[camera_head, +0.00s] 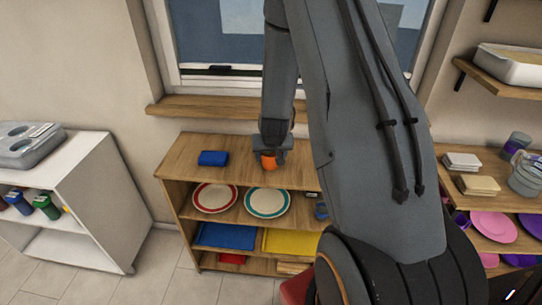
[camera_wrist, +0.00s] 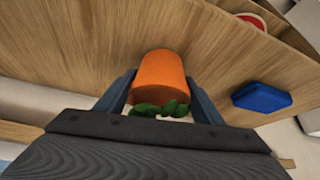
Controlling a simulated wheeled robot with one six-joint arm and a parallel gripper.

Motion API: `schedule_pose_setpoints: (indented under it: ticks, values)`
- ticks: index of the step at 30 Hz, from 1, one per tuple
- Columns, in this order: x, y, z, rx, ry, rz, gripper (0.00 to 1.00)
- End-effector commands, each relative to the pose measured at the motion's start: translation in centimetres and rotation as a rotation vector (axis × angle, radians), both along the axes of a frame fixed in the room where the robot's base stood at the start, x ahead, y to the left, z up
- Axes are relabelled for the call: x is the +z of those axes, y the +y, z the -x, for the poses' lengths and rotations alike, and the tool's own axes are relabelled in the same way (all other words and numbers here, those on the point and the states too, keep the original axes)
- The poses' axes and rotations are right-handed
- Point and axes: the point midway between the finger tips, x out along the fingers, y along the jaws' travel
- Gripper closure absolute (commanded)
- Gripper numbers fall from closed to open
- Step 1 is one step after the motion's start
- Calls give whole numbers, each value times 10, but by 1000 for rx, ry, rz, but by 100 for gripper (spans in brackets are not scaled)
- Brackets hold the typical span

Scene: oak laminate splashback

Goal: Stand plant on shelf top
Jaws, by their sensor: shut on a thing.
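The plant is a small orange pot with green leaves. In the wrist view the plant (camera_wrist: 160,78) sits between the two fingers of my gripper (camera_wrist: 163,95), which is shut on it, with the leaves toward the palm. In the head view the plant (camera_head: 269,162) shows as an orange patch below my gripper (camera_head: 270,155), over the wooden shelf top (camera_head: 195,149). The pot appears at or just above the board; I cannot tell whether it touches. My gripper hides the leaves in the head view.
A blue box (camera_head: 212,158) lies on the shelf top left of the plant, and it also shows in the wrist view (camera_wrist: 262,97). Red-rimmed (camera_head: 215,197) and teal-rimmed (camera_head: 268,202) plates are on the level below. The window sill (camera_head: 200,106) is behind. The shelf top's left end is clear.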

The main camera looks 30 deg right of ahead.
Motion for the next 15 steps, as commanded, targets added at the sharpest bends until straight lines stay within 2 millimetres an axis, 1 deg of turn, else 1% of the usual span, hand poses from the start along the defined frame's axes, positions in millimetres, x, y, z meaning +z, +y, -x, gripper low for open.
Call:
schedule_pose_setpoints:
  ticks: [7, 8, 9, 11, 15]
  values:
    - [-3, 0, 0, 0, -1, 0, 70]
    - [-3, 0, 0, 0, 0, 0, 37]
    - [-3, 0, 0, 0, 0, 0, 30]
    - [-3, 0, 0, 0, 0, 0, 20]
    - [-3, 0, 0, 0, 0, 0, 20]
